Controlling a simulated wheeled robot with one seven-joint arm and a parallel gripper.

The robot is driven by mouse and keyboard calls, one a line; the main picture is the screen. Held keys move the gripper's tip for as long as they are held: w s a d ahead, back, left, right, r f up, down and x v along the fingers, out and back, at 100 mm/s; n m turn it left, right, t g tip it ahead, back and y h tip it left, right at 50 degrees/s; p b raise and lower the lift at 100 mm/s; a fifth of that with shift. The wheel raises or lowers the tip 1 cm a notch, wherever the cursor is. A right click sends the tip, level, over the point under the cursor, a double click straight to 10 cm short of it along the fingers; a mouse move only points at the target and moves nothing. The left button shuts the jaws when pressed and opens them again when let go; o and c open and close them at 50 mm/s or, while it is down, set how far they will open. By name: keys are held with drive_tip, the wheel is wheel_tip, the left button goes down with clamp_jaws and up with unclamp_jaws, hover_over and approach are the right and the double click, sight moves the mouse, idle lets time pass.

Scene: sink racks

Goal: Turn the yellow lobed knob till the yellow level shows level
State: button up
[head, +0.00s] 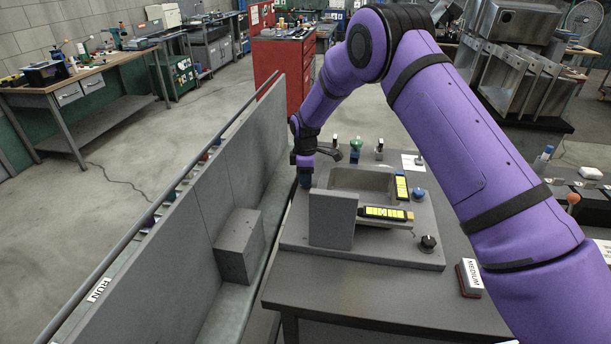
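Two yellow levels lie at the sink unit: one (384,213) lies along the front rim of the basin, the other (402,187) lies along its right rim. Their bubbles are too small to read. I cannot make out a yellow lobed knob; it may be hidden behind my gripper or the grey upright block. My gripper (304,178) points down at the left edge of the sink unit, just behind that block. Its fingers are small and partly hidden, so I cannot tell whether they are open or hold anything.
The grey block (332,220) stands at the basin's front left. A black knob (428,242) and a blue knob (419,194) sit at the right; a green-topped fitting (355,146) is at the back. A grey wall (225,180) runs along the left. A box marked MEDIUM (470,278) lies front right.

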drive_tip(key=c, duration=0.3)
drive_tip(key=shift+n, duration=2.3)
drive_tip(key=shift+c, duration=0.2)
drive_tip(key=o, duration=0.9)
drive_tip(key=shift+o, duration=0.2)
wheel_tip(320, 180, up, 11)
drive_tip(key=shift+f, duration=0.1)
